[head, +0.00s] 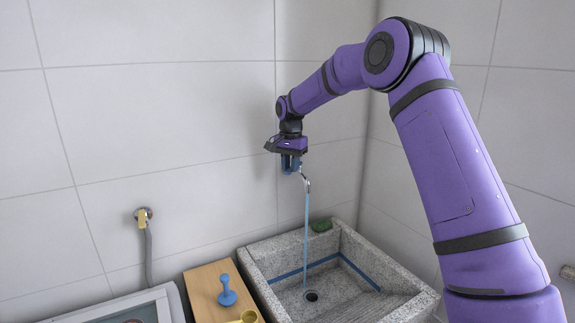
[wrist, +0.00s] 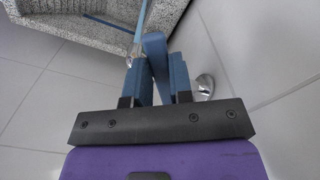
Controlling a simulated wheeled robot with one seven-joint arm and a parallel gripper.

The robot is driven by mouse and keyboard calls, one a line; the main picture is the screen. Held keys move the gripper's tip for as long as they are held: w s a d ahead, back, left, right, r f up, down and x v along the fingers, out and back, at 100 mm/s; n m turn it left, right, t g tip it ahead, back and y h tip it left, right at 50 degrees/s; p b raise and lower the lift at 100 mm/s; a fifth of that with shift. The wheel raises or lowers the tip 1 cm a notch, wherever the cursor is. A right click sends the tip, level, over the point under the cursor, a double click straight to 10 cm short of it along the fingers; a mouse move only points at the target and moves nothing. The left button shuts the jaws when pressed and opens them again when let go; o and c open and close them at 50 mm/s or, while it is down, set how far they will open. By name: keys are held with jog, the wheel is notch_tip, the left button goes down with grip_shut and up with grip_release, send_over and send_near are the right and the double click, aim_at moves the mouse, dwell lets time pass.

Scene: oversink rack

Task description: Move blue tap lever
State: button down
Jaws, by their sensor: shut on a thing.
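The blue tap lever (wrist: 155,46) stands between the two blue-grey fingers of my gripper (wrist: 160,75) in the wrist view. My gripper is shut on it. In the head view my gripper (head: 290,163) is at the wall tap, and the lever cannot be told apart from the fingers there. The chrome tap spout (head: 305,180) shows just below the fingers. A blue stream of water (head: 306,235) falls from it into the stone sink (head: 262,275). The tap's round chrome wall fitting (wrist: 204,85) is partly hidden behind a finger.
Left of the sink, a wooden board (head: 203,285) bears a blue knobbed object (head: 227,291) and a yellow one (head: 246,317). A yellow valve (head: 143,215) with a grey hose is on the tiled wall.

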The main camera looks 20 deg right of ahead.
jog(key=shift+s+d+n, duration=0.15)
jog(key=shift+d+n, duration=0.05)
jog(key=shift+n, duration=0.3)
jog(key=c, duration=1)
grip_release()
jog(key=shift+r, duration=0.15)
notch_tip(320, 180, up, 11)
jog(key=shift+f, duration=0.2)
